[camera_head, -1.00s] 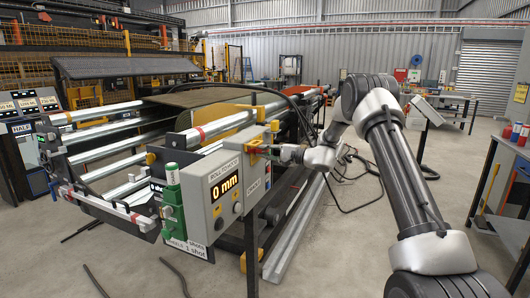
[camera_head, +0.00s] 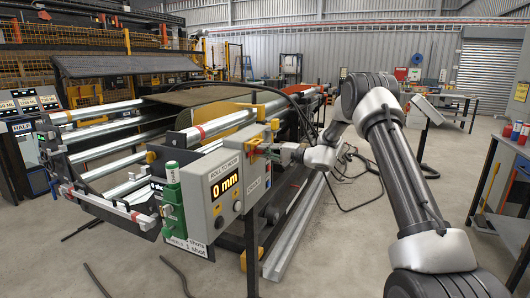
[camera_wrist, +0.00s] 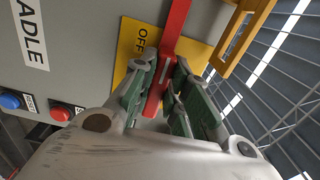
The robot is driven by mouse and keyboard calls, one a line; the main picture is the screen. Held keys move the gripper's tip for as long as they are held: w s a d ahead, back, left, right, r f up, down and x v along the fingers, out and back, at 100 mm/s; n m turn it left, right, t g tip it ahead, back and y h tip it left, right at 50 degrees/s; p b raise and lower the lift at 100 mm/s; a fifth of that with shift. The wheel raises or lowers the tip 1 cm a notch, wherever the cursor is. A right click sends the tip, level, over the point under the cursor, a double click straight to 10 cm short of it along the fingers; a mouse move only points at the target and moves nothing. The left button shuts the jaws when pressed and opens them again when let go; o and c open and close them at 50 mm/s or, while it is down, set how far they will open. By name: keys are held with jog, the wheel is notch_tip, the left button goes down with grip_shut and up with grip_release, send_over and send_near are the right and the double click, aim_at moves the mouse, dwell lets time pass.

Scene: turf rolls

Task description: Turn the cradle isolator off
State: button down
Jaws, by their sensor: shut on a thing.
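The cradle isolator has a red handle (camera_wrist: 168,50) on a yellow plate (camera_wrist: 140,38) marked OFF, on the side of a grey box. In the wrist view, my gripper (camera_wrist: 165,95) has its green-padded fingers on either side of the red handle's lower end and is shut on it. The handle stands slightly tilted in this view. Part of the OFF lettering is hidden behind the handle. In the head view, my gripper (camera_head: 277,151) reaches the right side of the grey control box (camera_head: 222,190), and the isolator is small and partly hidden there.
A yellow bracket (camera_wrist: 245,30) stands just right of the handle in the wrist view. A blue button (camera_wrist: 9,101) and a red button (camera_wrist: 60,113) sit on the panel to the left. Hoses (camera_head: 350,180) trail behind my gripper.

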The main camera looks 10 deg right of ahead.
jog(key=c, duration=1.4)
grip_release()
jog(key=v, duration=1.2)
